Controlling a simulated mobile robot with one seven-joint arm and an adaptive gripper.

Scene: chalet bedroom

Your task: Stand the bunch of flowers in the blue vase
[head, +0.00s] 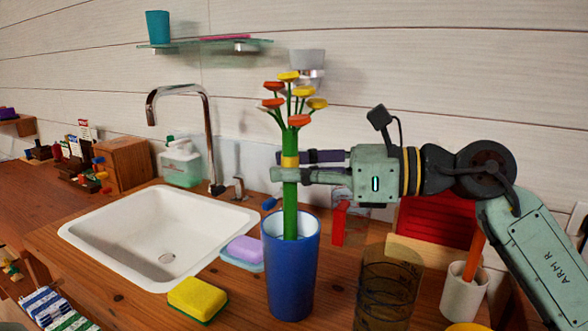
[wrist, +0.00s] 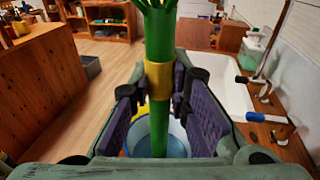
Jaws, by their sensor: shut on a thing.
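The bunch of flowers (head: 290,142) has red, orange and yellow heads on green stems, with a yellow band around them. My gripper (head: 287,166) is shut on the stems at about the band and holds the bunch upright. The blue vase (head: 291,275) stands on the wooden counter right below. The lower stem end reaches into the vase mouth; its tip is hidden by the vase wall. In the wrist view the green stem bundle (wrist: 160,125) runs between the two finger pads, over the vase's opening (wrist: 172,140).
A dark see-through tumbler (head: 388,290) stands close right of the vase. A yellow sponge (head: 197,297) and a purple soap on a dish (head: 245,249) lie left of it. A white sink (head: 120,235) with a tap is further left. A white cup (head: 463,292) stands at right.

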